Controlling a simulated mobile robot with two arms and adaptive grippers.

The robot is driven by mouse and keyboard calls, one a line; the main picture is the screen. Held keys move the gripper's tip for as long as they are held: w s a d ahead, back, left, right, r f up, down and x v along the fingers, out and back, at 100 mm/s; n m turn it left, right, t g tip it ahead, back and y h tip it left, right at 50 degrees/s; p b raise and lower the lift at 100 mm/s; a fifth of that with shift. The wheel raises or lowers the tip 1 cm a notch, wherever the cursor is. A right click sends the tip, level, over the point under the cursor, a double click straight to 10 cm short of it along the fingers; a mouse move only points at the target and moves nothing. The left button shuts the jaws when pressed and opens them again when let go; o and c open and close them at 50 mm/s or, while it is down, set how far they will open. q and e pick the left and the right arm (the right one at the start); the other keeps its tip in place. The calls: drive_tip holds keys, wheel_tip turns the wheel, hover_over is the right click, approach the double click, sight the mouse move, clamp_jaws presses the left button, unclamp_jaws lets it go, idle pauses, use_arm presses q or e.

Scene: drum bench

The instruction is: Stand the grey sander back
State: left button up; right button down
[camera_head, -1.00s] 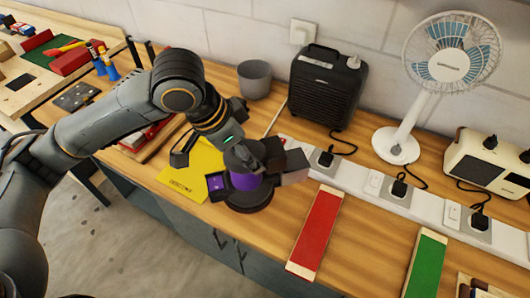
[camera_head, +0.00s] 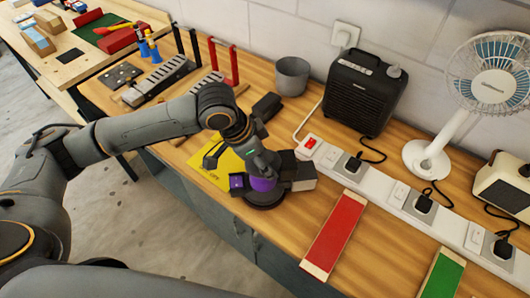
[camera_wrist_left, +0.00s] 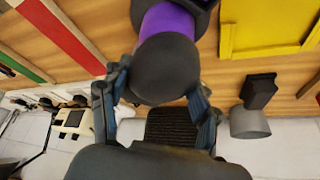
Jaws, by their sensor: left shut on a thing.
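The sander (camera_head: 263,184) has a dark grey body, a purple band and a round dark base. It looks upright at the bench's front edge, just right of the yellow sheet (camera_head: 212,172); whether its base touches the bench I cannot tell. My left gripper (camera_head: 262,163) is shut on its top. In the left wrist view the sander's dark rounded top (camera_wrist_left: 165,68) and purple band sit between my left gripper's fingers (camera_wrist_left: 160,95). My right gripper is not in view.
A red board (camera_head: 334,236), white power strip (camera_head: 385,197), black heater (camera_head: 362,95), grey cup (camera_head: 292,76) and white fan (camera_head: 428,158) are around. A red frame (camera_head: 234,66) and grooved rack (camera_head: 160,82) stand behind my arm.

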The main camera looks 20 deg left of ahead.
use_arm(q)
drive_tip(key=shift+f, duration=0.1)
idle(0.3)
drive_tip(key=shift+s+f, duration=0.25)
drive_tip(key=shift+f, duration=0.2)
drive_tip(key=o, duration=1.2)
drive_tip(key=shift+s+f, duration=0.1)
drive_tip(key=shift+f, duration=0.15)
drive_tip(key=shift+o, duration=1.1)
drive_tip(key=shift+w+r, duration=0.1)
drive_tip(key=shift+w, duration=0.2)
drive_tip(key=shift+r, duration=0.6)
drive_tip(key=b+v, duration=0.1)
drive_tip(key=v, duration=1.1)
drive_tip(key=shift+r, duration=0.2)
drive_tip(key=shift+d, duration=0.1)
